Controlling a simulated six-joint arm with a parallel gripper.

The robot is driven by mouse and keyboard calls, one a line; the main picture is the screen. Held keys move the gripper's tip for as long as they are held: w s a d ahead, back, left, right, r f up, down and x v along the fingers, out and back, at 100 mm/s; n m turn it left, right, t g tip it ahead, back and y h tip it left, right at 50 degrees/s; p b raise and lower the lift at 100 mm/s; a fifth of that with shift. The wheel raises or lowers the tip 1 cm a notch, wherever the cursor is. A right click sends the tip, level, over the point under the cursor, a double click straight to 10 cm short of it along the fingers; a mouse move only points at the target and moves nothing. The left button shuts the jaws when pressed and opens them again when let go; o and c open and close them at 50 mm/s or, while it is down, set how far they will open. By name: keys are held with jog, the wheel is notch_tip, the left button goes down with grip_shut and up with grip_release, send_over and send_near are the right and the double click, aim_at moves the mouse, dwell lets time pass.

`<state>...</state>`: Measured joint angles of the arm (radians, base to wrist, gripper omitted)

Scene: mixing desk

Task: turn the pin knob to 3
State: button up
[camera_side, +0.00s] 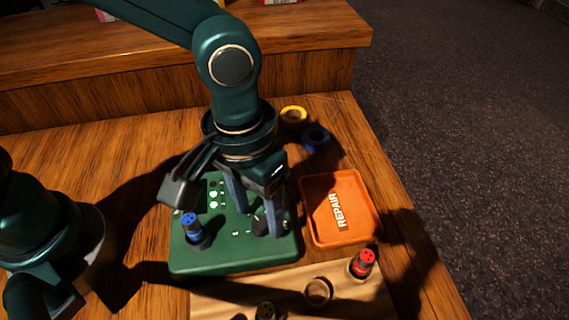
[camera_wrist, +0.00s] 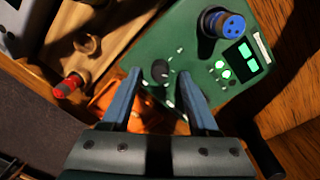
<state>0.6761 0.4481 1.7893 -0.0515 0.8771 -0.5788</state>
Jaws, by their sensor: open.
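The green desk unit (camera_side: 235,255) lies on the wooden table, and its panel also shows in the wrist view (camera_wrist: 190,55). Its small dark knob (camera_wrist: 160,70) has white marks around it, too small to read. I cannot read which mark the knob points to. My gripper (camera_side: 258,224) is open and points down over the right part of the unit. In the wrist view its two blue-grey fingers (camera_wrist: 159,74) lie on either side of the knob, with gaps between. In the side view the fingers partly hide the knob.
A blue connector (camera_side: 193,228) stands in the unit, beside green-lit displays (camera_wrist: 241,59). An orange REPAIR tray (camera_side: 313,222) lies right of it. A wooden board (camera_side: 225,292) in front holds a red connector (camera_side: 363,262) and a ring (camera_side: 317,291). Yellow (camera_side: 293,115) and blue (camera_side: 316,137) tape rolls lie behind.

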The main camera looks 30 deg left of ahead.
jog(key=shift+f, duration=0.7)
grip_shut()
jog(key=shift+m, duration=0.3)
jog(key=m, duration=1.1)
jog(key=shift+g, duration=0.3)
jog(key=shift+m, duration=0.3)
